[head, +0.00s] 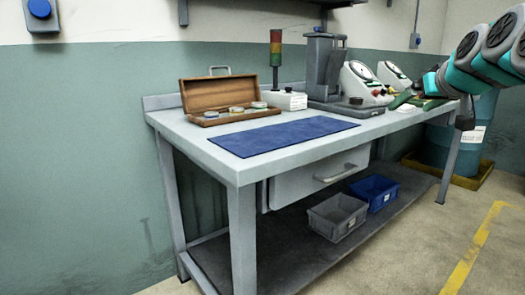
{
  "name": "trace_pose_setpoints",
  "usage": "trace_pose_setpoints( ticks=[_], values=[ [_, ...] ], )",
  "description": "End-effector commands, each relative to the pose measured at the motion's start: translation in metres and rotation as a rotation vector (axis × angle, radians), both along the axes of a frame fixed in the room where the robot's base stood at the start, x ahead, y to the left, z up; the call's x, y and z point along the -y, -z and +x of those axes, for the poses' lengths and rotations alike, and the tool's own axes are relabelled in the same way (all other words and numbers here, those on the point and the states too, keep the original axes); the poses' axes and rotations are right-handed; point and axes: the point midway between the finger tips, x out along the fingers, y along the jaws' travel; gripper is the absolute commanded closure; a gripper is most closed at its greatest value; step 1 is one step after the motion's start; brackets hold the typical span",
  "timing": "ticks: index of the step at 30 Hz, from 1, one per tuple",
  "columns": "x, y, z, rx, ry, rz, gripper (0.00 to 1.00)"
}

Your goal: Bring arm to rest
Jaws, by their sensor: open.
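My arm (490,60), with teal, white and dark segments, reaches in from the upper right edge. It hangs over the right end of the grey workbench (215,153). A small dark part under the arm, by the bench's right end, looks like my gripper (465,120). Its fingers are too small to make out, and I see nothing held in it.
On the bench are an open wooden case (222,98) with round pieces, a blue mat (283,136), a signal tower (276,60), a grey machine (325,68) and dial gauges (362,80). Bins (338,216) sit on the lower shelf. A blue drum (470,148) stands behind right.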

Motion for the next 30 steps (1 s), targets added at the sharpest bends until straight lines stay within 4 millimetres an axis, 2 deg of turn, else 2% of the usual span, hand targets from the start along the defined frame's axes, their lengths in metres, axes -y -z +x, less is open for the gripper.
trace_pose_setpoints(
  ticks=[8,14,17,20,23,24,27,30],
  values=[
    [-0.039,0.041,-0.012,-0.104,-0.042,0.025,0.06],
    [-0.078,0.085,-0.032,-0.218,-0.077,0.043,0.06],
    [-0.102,0.116,-0.051,-0.298,-0.097,0.053,0.06],
    [-0.130,0.157,-0.080,-0.410,-0.117,0.063,0.06],
    [-0.157,0.204,-0.122,-0.542,-0.129,0.064,0.06],
    [-0.166,0.224,-0.140,-0.598,-0.131,0.063,0.06],
    [-0.183,0.267,-0.189,-0.725,-0.127,0.059,0.06],
    [-0.192,0.308,-0.242,-0.855,-0.110,0.046,0.06]
  ],
)
